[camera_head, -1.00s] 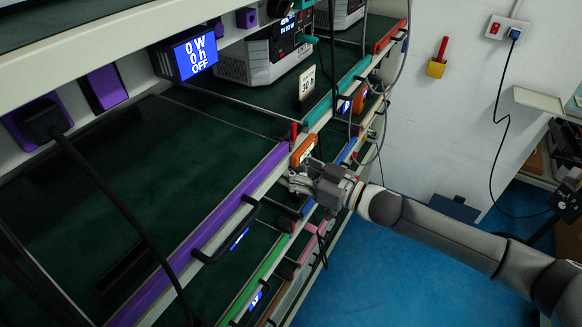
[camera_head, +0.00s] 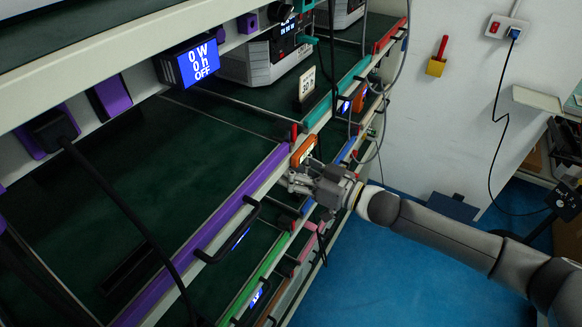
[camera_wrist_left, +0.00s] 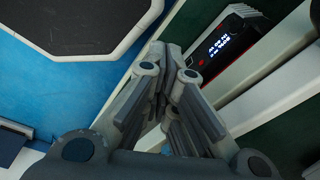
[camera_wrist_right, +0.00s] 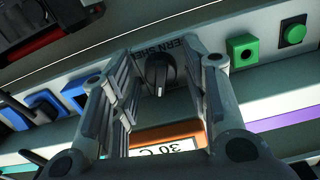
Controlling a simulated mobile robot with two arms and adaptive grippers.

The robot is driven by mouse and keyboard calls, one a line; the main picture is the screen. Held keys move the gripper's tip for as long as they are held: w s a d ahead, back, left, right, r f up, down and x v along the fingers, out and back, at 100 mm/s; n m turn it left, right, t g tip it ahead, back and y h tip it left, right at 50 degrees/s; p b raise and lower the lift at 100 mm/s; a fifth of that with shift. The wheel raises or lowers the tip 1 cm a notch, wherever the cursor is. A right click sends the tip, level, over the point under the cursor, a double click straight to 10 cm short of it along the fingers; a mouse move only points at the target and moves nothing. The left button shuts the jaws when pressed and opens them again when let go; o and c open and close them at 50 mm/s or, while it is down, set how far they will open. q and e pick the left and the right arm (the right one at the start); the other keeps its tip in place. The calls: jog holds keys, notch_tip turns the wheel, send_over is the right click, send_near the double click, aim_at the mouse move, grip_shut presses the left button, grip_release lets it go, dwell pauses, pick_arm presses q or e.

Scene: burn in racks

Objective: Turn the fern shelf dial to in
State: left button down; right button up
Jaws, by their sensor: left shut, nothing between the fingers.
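The fern shelf dial (camera_wrist_right: 158,72) is a black round knob with a pale mark, seen in the right wrist view on a grey strip. Part of the label "FERN SHELF" (camera_wrist_right: 196,48) shows beside it, partly hidden by a finger. My right gripper (camera_wrist_right: 165,62) is open, with one finger on each side of the dial in the picture; I cannot tell whether they touch it. In the head view my right gripper (camera_head: 300,178) is at the rack's front edge, and the dial is not clearly visible there. My left gripper (camera_wrist_left: 172,62) is shut and empty.
An orange "30 C" display (camera_wrist_right: 165,140) sits close to the dial; it also shows in the head view (camera_head: 304,150). A purple shelf edge (camera_head: 215,235) with black handles runs along the rack. Cables hang nearby.

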jog(key=shift+d, duration=0.1)
jog(key=v, duration=1.2)
jog(key=shift+c, duration=0.3)
